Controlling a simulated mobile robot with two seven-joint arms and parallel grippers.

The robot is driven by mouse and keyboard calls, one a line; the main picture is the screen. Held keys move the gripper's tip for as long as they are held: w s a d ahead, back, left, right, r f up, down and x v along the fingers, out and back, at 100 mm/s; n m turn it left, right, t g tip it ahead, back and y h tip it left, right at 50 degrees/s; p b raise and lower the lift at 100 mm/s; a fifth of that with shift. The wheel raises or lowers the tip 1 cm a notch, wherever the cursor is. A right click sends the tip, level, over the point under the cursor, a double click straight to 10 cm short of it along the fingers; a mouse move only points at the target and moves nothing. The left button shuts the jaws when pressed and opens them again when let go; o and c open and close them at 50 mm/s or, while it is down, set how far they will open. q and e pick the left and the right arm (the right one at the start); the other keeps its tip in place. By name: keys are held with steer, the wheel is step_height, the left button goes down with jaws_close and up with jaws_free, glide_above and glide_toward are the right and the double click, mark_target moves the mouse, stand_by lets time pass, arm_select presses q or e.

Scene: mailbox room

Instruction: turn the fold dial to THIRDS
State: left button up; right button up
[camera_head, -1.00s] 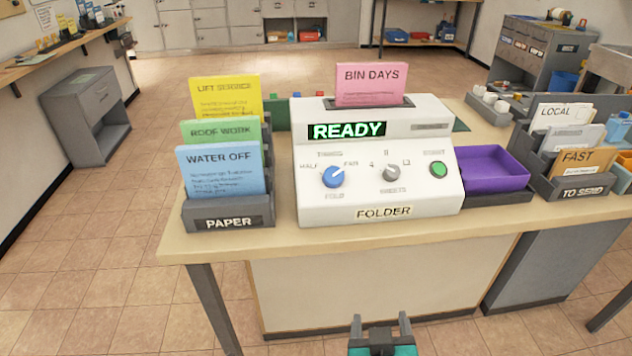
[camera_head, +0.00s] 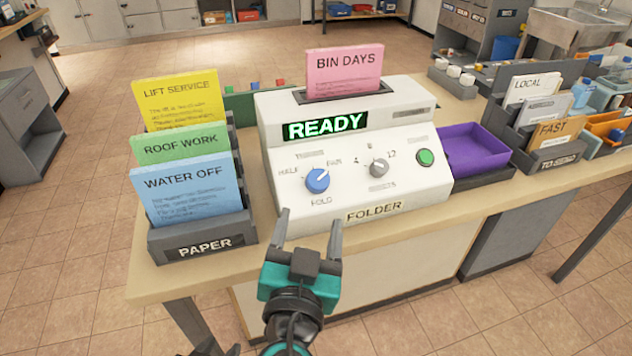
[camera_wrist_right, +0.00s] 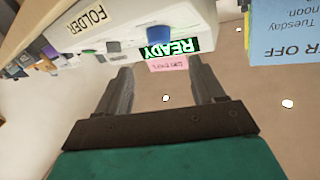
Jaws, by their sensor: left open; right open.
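The folder machine (camera_head: 345,140) stands on the table with a lit READY screen. Its blue fold dial (camera_head: 317,181) has a white mark pointing up and right, toward the right-hand label. The label above the dial is too blurred to read; HALF is at its left. My right gripper (camera_head: 308,228) is open and empty, in front of the machine's lower front, below the dial and apart from it. The right wrist view shows the machine upside down, with the blue dial (camera_wrist_right: 237,38) beyond the open fingers. A dark tip of my left gripper (camera_head: 205,346) shows at the bottom edge.
A grey knob (camera_head: 378,168) and green button (camera_head: 425,157) sit right of the dial. A PAPER rack (camera_head: 203,240) with coloured sheets stands close on the left. A purple tray (camera_head: 478,150) and TO SEND rack (camera_head: 548,160) are on the right. A pink sheet (camera_head: 344,72) stands in the machine.

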mark_target(318, 180)
steer(key=w, duration=0.5)
steer(key=w+d+p, duration=0.1)
steer(key=w, duration=0.2)
steer(key=shift+w, duration=0.55)
steer(key=shift+c, duration=0.4)
